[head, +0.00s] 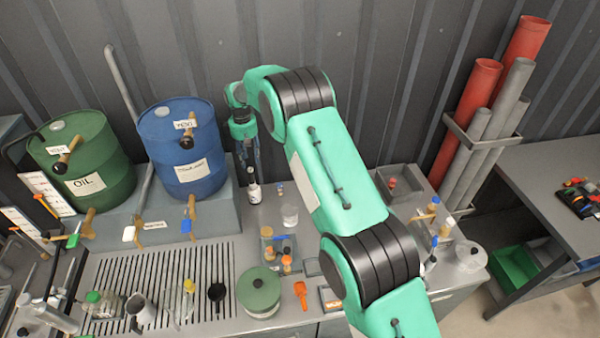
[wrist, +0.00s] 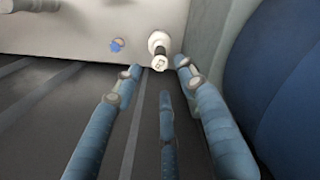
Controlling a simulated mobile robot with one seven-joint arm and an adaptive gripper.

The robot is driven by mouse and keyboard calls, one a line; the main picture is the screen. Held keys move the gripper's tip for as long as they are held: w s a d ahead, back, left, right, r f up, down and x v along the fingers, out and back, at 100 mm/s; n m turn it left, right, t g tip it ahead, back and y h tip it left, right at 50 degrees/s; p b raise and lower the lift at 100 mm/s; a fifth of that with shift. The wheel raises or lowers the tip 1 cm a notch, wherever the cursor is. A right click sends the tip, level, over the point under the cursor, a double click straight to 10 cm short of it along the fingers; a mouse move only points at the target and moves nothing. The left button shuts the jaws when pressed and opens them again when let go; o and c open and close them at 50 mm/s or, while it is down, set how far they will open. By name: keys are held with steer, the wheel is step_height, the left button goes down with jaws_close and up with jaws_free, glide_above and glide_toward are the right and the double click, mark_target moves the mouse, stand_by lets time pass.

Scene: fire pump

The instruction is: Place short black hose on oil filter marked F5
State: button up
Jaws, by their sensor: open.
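My gripper (head: 252,178) is open beside the blue drum, with its blue fingers pointing down at a small white bottle-like item with a dark part (head: 254,193). In the wrist view my gripper (wrist: 158,72) has its fingers spread. The same white item (wrist: 158,42) shows just beyond the fingertips, with a dark neck and a pale marked end facing the camera. Nothing is visibly held. I cannot make out which item is the short black hose, nor read an F5 mark on any filter.
The blue drum (head: 185,150) stands close left of my gripper, with a green oil drum (head: 85,160) further left. A clear beaker (head: 290,215), small jars and a green round container (head: 259,290) stand on the bench. The corrugated wall (head: 390,60) is behind.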

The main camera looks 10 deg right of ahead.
steer(key=shift+d+r, duration=0.15)
steer(key=shift+r, duration=0.35)
steer(key=s+d+r+m+t, duration=0.1)
steer(key=s+d+r, duration=0.35)
steer(key=r, duration=0.45)
steer(key=s+d+r+m, duration=0.1)
steer(key=s+d+r, duration=0.2)
steer(key=s+r, duration=0.35)
steer(key=s+d+r+m+t, duration=0.1)
steer(key=s+d+r+m, duration=0.2)
steer(key=r, duration=0.8)
steer(key=s+d+r+m+t, duration=0.1)
steer(key=s+d+r, duration=0.35)
steer(key=s, duration=0.45)
steer(key=s+d+r, duration=0.3)
steer(key=s+r, duration=0.2)
steer(key=s, duration=0.4)
steer(key=s+d+f+m+t, duration=0.1)
steer(key=s+d+m, duration=0.1)
steer(key=s, duration=1.2)
steer(key=s+d+f+m+t, duration=0.1)
steer(key=s+d+m, duration=0.1)
steer(key=s, duration=1.1)
steer(key=shift+s+d+f+t, duration=0.3)
steer(key=shift+s+d+f, duration=0.1)
steer(key=shift+d, duration=0.45)
